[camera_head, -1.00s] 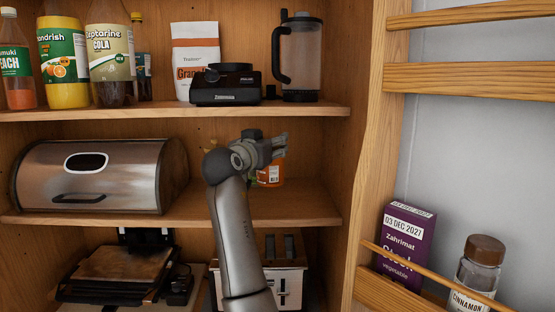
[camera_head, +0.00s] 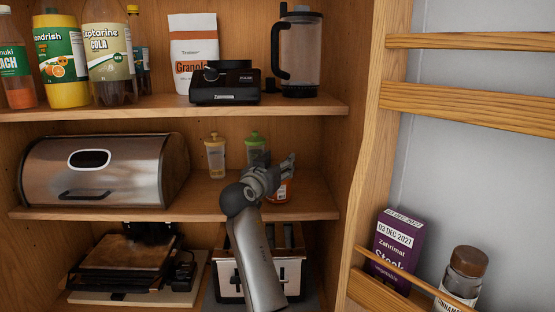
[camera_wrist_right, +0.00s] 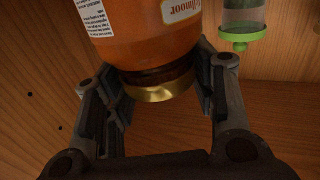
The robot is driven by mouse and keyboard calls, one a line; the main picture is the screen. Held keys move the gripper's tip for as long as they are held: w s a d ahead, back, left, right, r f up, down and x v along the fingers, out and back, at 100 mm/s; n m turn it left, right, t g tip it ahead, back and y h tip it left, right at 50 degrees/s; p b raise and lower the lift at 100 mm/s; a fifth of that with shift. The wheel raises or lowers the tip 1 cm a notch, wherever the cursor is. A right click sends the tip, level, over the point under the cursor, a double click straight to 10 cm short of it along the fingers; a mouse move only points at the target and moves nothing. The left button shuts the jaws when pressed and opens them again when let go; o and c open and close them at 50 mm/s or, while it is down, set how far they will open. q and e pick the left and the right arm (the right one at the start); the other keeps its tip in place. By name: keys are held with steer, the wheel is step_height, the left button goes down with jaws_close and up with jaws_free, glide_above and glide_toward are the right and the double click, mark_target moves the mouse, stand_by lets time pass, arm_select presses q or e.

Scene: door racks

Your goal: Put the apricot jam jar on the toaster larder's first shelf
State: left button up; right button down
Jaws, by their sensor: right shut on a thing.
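The apricot jam jar (camera_head: 281,189) is orange and mostly hidden behind my right gripper in the head view. In the right wrist view the jar (camera_wrist_right: 145,35) shows a white label and a gold lid (camera_wrist_right: 162,86) between the two fingers. My right gripper (camera_head: 285,168) is shut on it, at the right part of the larder's middle shelf (camera_head: 225,193). I cannot tell whether the jar touches the shelf. The toaster (camera_head: 262,272) stands in the compartment below, partly behind my right arm. My left gripper is not in view.
A yellow-lidded jar (camera_head: 215,157) and a green-lidded jar (camera_head: 255,148) stand behind on the middle shelf. A bread bin (camera_head: 100,174) fills its left. The upper shelf holds bottles, a granola bag (camera_head: 193,55) and a blender (camera_head: 299,60). The door rack (camera_head: 470,110) is at right.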

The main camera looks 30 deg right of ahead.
steer(key=shift+r, duration=0.1)
steer(key=c, duration=0.6)
jaws_free()
steer(key=shift+a, duration=0.1)
steer(key=shift+s+a, duration=0.1)
steer(key=shift+s+a+f+b, duration=0.15)
steer(key=shift+a+f+b, duration=0.1)
steer(key=shift+b, duration=0.15)
steer(key=b+v, duration=0.2)
steer(key=v, duration=0.3)
steer(key=b+v, duration=0.2)
steer(key=v, duration=0.4)
steer(key=shift+s+r+b, duration=0.1)
steer(key=shift+r+b, duration=0.1)
steer(key=shift+b, duration=0.2)
